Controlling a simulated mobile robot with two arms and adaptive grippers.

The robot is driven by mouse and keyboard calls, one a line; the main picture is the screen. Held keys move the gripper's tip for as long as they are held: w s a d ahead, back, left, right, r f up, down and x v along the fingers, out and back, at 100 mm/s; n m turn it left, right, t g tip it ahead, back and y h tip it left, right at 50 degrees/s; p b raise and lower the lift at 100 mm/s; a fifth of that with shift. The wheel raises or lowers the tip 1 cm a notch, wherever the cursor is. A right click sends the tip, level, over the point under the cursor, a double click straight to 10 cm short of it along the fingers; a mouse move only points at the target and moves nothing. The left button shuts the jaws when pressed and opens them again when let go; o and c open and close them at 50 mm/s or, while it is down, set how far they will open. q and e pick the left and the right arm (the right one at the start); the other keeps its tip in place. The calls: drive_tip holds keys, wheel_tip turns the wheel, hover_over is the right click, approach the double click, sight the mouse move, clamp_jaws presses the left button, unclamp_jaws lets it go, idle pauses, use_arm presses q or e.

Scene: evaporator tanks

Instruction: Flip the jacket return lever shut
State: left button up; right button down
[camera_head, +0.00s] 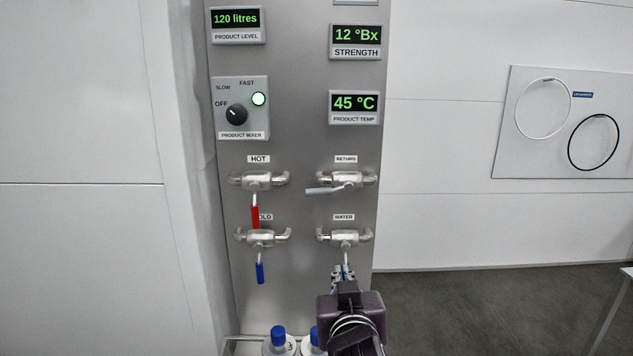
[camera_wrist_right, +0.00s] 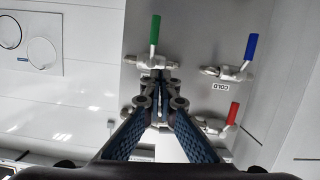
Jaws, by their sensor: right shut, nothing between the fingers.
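The return valve (camera_head: 347,180) is on the grey panel under the RETURN label. Its grey lever (camera_head: 322,191) points left, nearly level and dipping slightly at its tip. My right gripper (camera_head: 344,272) is shut and empty, pointing up at the panel just below the water valve (camera_head: 344,238). It hides the lower part of the water lever. In the wrist view, which is turned over, the fingertips (camera_wrist_right: 160,78) are close to the water valve with its green lever (camera_wrist_right: 155,30). The return valve is mostly hidden behind the fingers there. My left gripper is not in view.
The hot valve (camera_head: 257,181) with a red lever and the cold valve (camera_head: 261,238) with a blue lever are to the left; both levers hang down. Blue-capped bottles (camera_head: 279,340) stand below. Displays and a mixer switch (camera_head: 237,114) are above.

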drive_tip(key=a+r+t, duration=0.2)
drive_tip(key=r, duration=0.6)
drive_tip(key=a+r+t, duration=0.2)
drive_tip(key=a+r, duration=0.1)
drive_tip(key=r, duration=0.6)
drive_tip(key=shift+f, duration=0.1)
drive_tip(key=r+p, duration=0.2)
drive_tip(key=p, duration=0.3)
hover_over(330, 190)
drive_tip(key=s+a, duration=0.1)
drive_tip(key=a, duration=0.2)
drive_tip(key=f+p, duration=0.1)
drive_tip(key=f, duration=0.1)
drive_tip(key=f+p, duration=0.1)
drive_tip(key=f, duration=0.1)
drive_tip(key=shift+s+d+f, duration=0.1)
drive_tip(key=shift+s+f, duration=0.1)
drive_tip(key=shift+f, duration=0.1)
